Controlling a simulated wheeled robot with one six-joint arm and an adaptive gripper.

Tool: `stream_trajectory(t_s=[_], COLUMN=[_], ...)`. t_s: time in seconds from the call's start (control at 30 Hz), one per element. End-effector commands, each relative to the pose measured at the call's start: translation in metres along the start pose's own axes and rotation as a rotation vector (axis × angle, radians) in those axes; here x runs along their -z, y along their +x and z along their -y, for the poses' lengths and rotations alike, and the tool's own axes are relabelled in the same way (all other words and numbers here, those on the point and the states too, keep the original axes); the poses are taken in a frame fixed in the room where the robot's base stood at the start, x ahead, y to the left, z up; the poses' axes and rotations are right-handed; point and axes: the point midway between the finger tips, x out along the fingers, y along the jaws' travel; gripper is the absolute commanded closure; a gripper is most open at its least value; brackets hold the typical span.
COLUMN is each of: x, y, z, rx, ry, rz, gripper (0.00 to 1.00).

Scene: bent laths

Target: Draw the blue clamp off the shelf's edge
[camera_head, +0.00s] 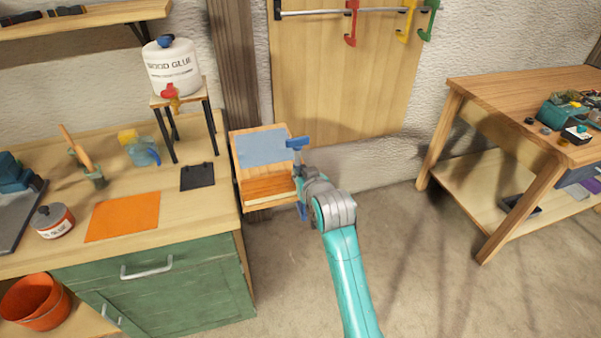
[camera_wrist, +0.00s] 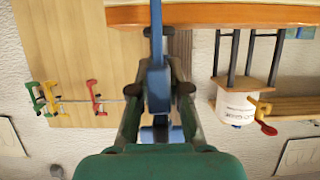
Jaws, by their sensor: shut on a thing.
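The blue clamp (camera_head: 297,144) stands upright at the right edge of the small wooden shelf (camera_head: 268,190). Its head is level with the shelf's top and its lower end shows below my gripper. My gripper (camera_head: 306,178) comes from the right and is shut on the clamp's bar. I cannot tell whether the clamp's jaws still touch the shelf.
A blue-grey sheet (camera_head: 262,148) lies on the shelf. The workbench (camera_head: 150,200) with a glue tub (camera_head: 171,66) on a stand is at left. Red, yellow and green clamps (camera_head: 351,24) hang on a wall rail. Open floor separates the shelf from the right table (camera_head: 520,90).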

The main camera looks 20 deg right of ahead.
Motion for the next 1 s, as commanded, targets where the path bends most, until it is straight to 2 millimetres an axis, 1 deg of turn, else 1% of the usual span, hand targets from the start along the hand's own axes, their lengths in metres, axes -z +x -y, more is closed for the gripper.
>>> stream_trajectory(t_s=[1.0], x=[-0.015], y=[-0.04], z=[0.0], rx=[0.0], ry=[0.0], rz=[-0.001], gripper=[1.0])
